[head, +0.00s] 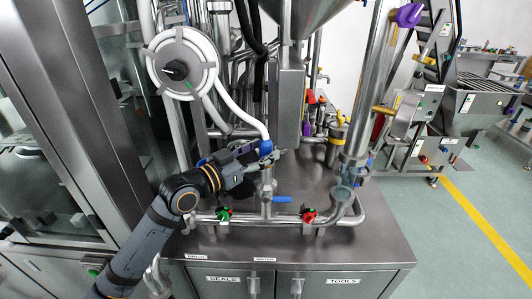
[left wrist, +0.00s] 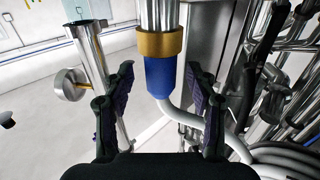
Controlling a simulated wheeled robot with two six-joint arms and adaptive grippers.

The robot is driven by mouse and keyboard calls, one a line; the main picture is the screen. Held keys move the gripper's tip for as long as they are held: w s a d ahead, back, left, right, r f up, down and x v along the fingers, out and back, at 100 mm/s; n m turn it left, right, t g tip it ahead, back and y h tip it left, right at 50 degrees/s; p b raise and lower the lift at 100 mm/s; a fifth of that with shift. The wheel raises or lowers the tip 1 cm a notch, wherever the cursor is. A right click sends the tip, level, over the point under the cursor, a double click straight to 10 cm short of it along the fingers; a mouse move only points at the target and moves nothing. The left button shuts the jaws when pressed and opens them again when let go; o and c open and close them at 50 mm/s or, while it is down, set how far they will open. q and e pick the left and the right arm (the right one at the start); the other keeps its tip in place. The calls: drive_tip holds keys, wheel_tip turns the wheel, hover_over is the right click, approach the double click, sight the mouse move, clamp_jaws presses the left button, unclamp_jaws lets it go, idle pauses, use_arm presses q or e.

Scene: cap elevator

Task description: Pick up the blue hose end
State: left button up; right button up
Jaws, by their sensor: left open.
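The blue hose end (head: 265,146) is at the lower end of a white hose (head: 236,110) in the head view, above the steel cabinet top. In the left wrist view the blue hose end (left wrist: 160,78) meets a brass-coloured collar (left wrist: 160,44) on a steel pipe, and the pale hose leads away from it. My left gripper (head: 268,154) is at the hose end, partly covering it in the head view. In the left wrist view its open fingers (left wrist: 160,72) stand on either side of the blue end, with a gap on both sides. My right gripper is not in view.
A round white hose reel (head: 203,62) hangs above on the left. The cabinet top (head: 330,240) carries steel pipes, a green valve (head: 224,215), a red valve (head: 309,216) and a blue lever (head: 283,199). A thick steel pipe (head: 362,110) stands to the right.

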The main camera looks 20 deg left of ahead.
use_arm(q)
drive_tip(key=shift+x, duration=1)
drive_tip(key=shift+c, duration=0.2)
clamp_jaws()
